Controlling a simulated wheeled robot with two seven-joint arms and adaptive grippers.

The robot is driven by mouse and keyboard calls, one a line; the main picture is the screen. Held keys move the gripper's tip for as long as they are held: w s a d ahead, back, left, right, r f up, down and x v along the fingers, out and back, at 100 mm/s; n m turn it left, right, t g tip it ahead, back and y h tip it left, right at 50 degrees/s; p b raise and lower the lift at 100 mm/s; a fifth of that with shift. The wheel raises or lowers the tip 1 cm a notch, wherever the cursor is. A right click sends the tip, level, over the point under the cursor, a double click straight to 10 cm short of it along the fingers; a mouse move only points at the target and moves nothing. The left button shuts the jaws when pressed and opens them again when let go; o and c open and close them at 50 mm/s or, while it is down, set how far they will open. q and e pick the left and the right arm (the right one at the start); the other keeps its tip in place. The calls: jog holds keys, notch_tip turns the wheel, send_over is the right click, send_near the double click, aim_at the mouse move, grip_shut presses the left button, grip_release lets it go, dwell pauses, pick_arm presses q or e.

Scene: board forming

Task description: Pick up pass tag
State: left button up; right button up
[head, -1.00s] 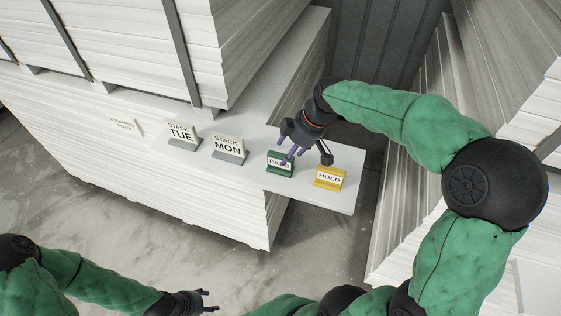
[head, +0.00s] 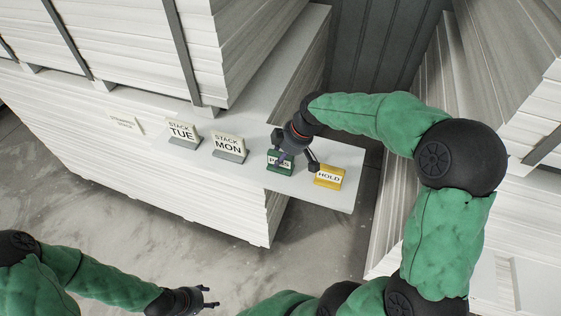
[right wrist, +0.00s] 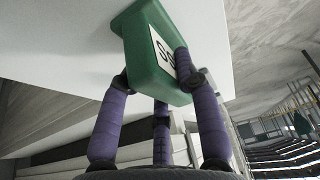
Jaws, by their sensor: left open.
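The green pass tag (head: 279,168) stands on the white ledge board, with its label partly covered by my right gripper. My right gripper (head: 287,158) is over it from above, fingers reaching down around it. In the right wrist view the green tag (right wrist: 150,50) lies between the purple fingers of the gripper (right wrist: 155,85). One finger overlaps the lettered face and another is at the opposite edge. Whether they press on it is not clear. My left gripper (head: 208,298) is open and empty at the bottom, over the floor, far from the tag.
A yellow HOLD tag (head: 329,178) stands close to the right of the pass tag, near a finger. White STACK MON (head: 229,147) and STACK TUE (head: 183,134) signs stand to the left. Tall board stacks (head: 130,50) rise behind; the ledge's front right corner is bare.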

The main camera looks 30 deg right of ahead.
grip_shut()
jog(key=shift+r, duration=0.15)
jog(key=shift+r, duration=0.55)
jog(key=s+d+r+b, duration=0.1)
jog(key=s+r+b, duration=0.1)
jog(key=s+r, duration=0.9)
jog(key=s, duration=0.3)
jog(key=shift+d+r+b, duration=0.3)
